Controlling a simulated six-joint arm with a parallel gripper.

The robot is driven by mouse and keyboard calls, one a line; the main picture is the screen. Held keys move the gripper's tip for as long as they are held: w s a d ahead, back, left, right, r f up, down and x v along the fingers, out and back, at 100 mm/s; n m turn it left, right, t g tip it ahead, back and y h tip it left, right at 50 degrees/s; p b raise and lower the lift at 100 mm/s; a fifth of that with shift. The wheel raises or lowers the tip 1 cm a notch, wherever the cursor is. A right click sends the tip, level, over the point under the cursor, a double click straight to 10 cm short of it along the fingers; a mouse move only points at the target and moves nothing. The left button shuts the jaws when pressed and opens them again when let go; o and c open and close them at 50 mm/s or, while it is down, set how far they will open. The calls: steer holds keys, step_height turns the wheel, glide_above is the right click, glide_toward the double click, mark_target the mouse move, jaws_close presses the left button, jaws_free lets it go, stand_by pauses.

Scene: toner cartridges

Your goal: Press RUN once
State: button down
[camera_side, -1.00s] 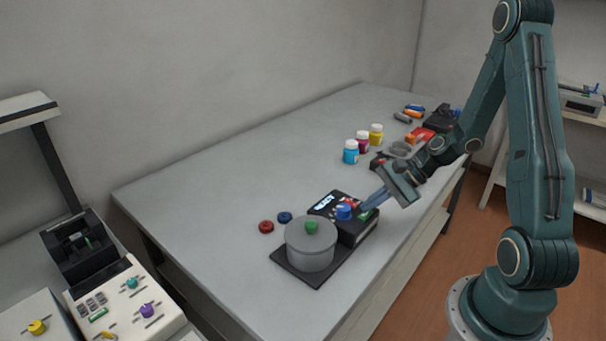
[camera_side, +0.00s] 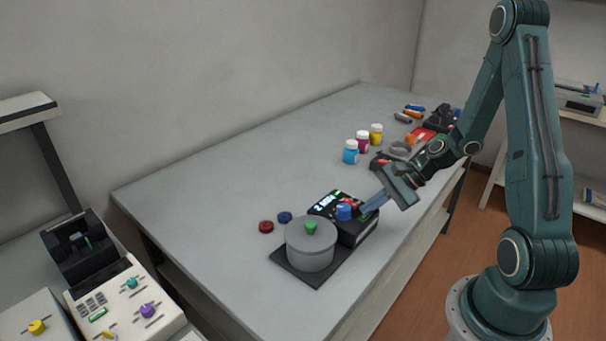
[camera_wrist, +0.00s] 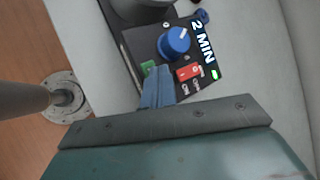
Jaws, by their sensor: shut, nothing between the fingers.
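The black control box (camera_side: 357,236) stands on the table, and the wrist view shows its top panel. The panel has a blue knob (camera_wrist: 174,43), a red rocker switch (camera_wrist: 188,72) with white lettering beside it, and a green button (camera_wrist: 149,68). Its display (camera_wrist: 203,42) reads "2 MIN", with a small green light (camera_wrist: 215,76) lit at its end. My gripper (camera_wrist: 159,70) is shut and empty, its blue fingertips over the panel beside the green button and partly covering it. I cannot tell whether they touch it. No RUN label is readable.
A grey lidded pot (camera_side: 310,247) with a green knob stands beside the box on a dark plate. Red (camera_side: 266,227) and blue (camera_side: 285,217) discs lie left of it. Several capped bottles (camera_side: 351,152) stand farther back. The table's left part is clear.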

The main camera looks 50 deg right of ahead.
mark_target(369, 216)
steer(key=shift+r, duration=0.85)
steer(key=shift+r, duration=0.1)
stand_by(0.3)
steer(key=shift+r, duration=2.4)
steer(key=s+a+r+n+h, duration=0.3)
steer(key=s+a+r+n, duration=0.3)
steer(key=s+r+n, duration=0.1)
steer(key=s+a+r+n+g+h, duration=0.1)
steer(key=s+a+r+n+h, duration=0.2)
steer(key=s+a+r+n, duration=0.3)
step_height(369, 216, up, 3)
steer(key=s+n, duration=0.1)
steer(key=n, duration=0.4)
steer(key=shift+s+n, duration=0.3)
steer(key=shift+s, duration=0.1)
